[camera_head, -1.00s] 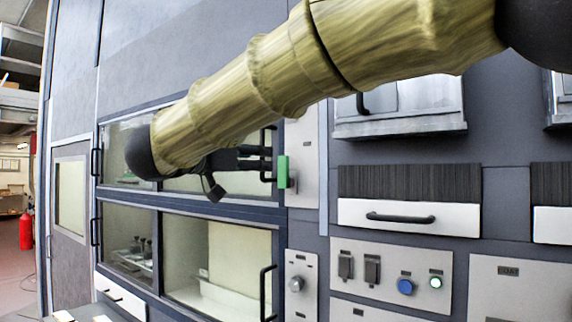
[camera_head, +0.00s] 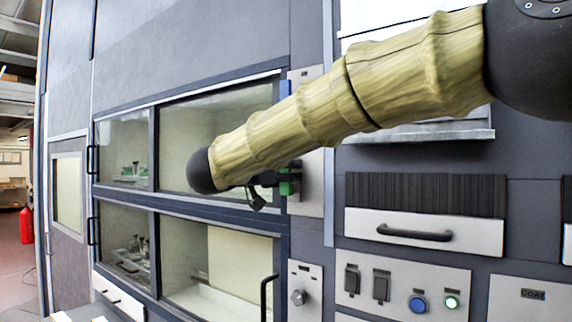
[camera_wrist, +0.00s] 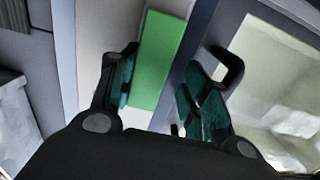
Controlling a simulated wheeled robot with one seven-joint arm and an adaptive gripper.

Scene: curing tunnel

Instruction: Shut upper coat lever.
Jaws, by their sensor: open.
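The green lever (camera_head: 286,188) is on a pale upright strip right of the upper window, mostly hidden behind my gripper (camera_head: 270,183) in the head view. In the wrist view the lever (camera_wrist: 160,55) is a flat bright green bar, slightly tilted. My gripper (camera_wrist: 163,75) is open, with its dark green padded fingers apart. The left finger overlaps the lever's left edge. The right finger is to the right of the lever, beside a black window handle (camera_wrist: 232,66). I cannot tell whether either finger touches the lever.
The upper window (camera_head: 215,115) and lower window (camera_head: 225,265) are left of the strip. A black handle (camera_head: 265,296) sticks out below my gripper. A knob panel (camera_head: 304,275), a drawer (camera_head: 470,238) and a button panel (camera_head: 385,300) are lower right.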

